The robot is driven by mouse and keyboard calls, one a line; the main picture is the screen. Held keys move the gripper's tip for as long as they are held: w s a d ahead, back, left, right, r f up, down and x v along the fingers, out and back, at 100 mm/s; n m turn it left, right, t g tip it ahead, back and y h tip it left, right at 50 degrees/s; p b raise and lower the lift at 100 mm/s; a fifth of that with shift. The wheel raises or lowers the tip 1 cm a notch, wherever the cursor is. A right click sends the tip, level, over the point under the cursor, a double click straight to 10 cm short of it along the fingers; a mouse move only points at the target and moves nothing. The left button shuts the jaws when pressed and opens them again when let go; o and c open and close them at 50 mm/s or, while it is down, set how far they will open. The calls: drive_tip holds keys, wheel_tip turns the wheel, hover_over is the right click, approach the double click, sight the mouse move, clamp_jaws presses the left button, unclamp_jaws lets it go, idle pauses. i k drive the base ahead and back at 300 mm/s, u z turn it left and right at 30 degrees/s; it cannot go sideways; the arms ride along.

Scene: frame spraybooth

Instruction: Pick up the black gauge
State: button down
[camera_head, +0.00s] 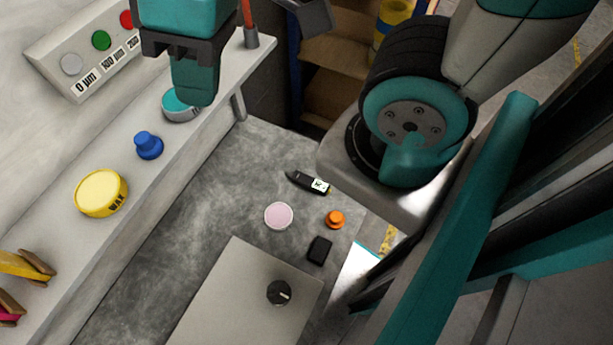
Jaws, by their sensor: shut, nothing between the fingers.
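A slim black device with a pale marked face (310,183), which looks like the black gauge, lies flat on the grey mottled worktop (235,175). A small black block (320,250) lies nearer on the same worktop. My gripper (196,98) is at the top left, over the pale shelf, with its fingers together and empty. It is apart from the black device, up and to its left in the picture. It partly hides a teal-topped tin (178,108).
Near the black device are a pink disc (278,216) and an orange knob-like piece (335,219). A grey panel with a black dial (279,292) is in front. The shelf (50,250) holds a yellow tin (101,193) and a blue piece (148,145). My arm fills the right.

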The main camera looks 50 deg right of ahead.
sight(320, 186)
drive_tip(key=u, duration=0.7)
drive_tip(key=k, duration=0.95)
drive_tip(key=z, duration=1)
drive_tip(key=i, duration=0.5)
drive_tip(key=u, duration=0.1)
